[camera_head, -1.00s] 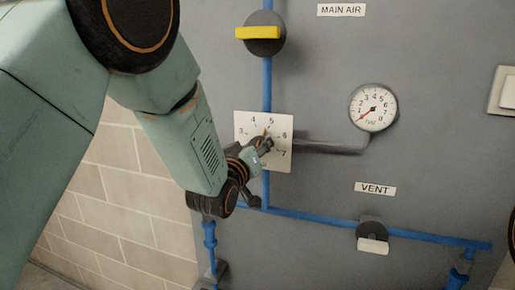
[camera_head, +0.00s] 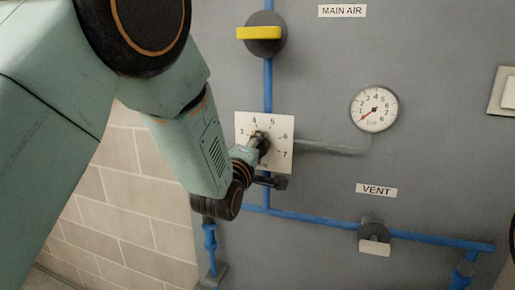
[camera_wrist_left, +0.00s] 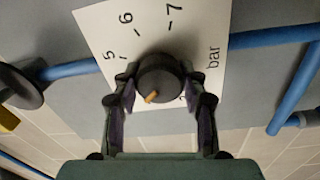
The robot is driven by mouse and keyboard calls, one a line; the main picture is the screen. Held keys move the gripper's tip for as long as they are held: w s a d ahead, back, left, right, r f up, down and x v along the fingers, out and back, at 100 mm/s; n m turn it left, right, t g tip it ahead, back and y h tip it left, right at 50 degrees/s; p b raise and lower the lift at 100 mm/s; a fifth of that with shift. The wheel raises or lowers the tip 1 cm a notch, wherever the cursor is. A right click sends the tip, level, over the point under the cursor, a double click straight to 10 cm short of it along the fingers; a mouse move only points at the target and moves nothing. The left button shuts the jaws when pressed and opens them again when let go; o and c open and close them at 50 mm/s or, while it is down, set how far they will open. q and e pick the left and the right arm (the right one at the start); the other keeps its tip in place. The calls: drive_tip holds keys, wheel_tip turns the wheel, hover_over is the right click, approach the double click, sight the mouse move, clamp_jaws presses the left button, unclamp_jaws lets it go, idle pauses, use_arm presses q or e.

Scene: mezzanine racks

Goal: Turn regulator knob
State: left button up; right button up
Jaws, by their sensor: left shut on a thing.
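In the left wrist view, the mark points down and slightly left, away from the 6 and 7. My left gripper (camera_wrist_left: 160,92) is shut on the knob, one finger on each side. In the head view, my left gripper (camera_head: 257,144) reaches the plate from the lower left and partly hides the knob. The pressure gauge (camera_head: 374,109) has its red needle pointing to the lower left. My right gripper is not in view.
A yellow-handled valve (camera_head: 260,33) sits above the plate by the MAIN AIR label (camera_head: 342,11). A white-handled valve (camera_head: 374,246) sits below the VENT label (camera_head: 376,189). Blue pipes (camera_head: 330,222) cross the grey panel. A pale switch (camera_head: 507,92) is at the right edge.

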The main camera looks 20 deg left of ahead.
use_arm(q)
drive_tip(key=n, duration=0.5)
drive_tip(key=shift+d+f, duration=0.1)
drive_tip(key=shift+f, duration=0.15)
drive_tip(key=shift+n, duration=0.4)
drive_tip(key=o, duration=1.2)
drive_tip(key=shift+r, duration=0.2)
drive_tip(key=shift+c, duration=0.2)
drive_tip(key=s, duration=0.7)
drive_tip(key=shift+s+f, duration=0.1)
drive_tip(key=shift+s, duration=0.15)
